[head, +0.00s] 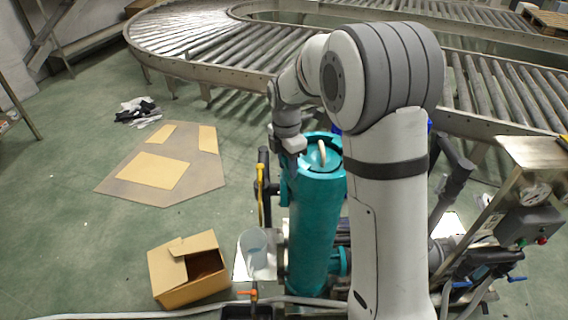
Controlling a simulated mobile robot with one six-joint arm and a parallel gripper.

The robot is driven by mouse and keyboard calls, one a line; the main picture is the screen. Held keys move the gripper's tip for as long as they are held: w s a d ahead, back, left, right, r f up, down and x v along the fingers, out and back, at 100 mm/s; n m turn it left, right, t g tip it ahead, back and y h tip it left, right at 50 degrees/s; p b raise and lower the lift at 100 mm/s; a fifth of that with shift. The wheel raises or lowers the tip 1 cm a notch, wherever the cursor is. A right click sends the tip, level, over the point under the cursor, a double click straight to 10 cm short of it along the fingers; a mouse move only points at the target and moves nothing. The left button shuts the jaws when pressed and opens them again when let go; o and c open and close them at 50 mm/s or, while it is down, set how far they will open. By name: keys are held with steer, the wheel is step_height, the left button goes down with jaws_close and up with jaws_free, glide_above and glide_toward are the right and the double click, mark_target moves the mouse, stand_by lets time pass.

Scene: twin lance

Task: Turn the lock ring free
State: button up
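A tall teal cylinder (315,225) stands upright just left of my arm. Its round top carries a teal lid with a pale, upright handle (322,153). A teal rim runs around the top; I cannot tell for certain which part is the lock ring. My gripper (291,146) points down at the left edge of the cylinder's top, at about rim height. Its fingers are too small to make out, and I cannot tell whether it touches the rim. My upper arm hides what stands right of the cylinder; only small blue parts show at its edges.
An open cardboard box (187,269), flattened cardboard (164,165) and gloves (138,110) lie on the floor. A roller conveyor (190,41) curves behind.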

steer(key=shift+w+a+r, duration=0.1)
steer(key=shift+w+r, duration=0.05)
steer(key=shift+r, duration=3.75)
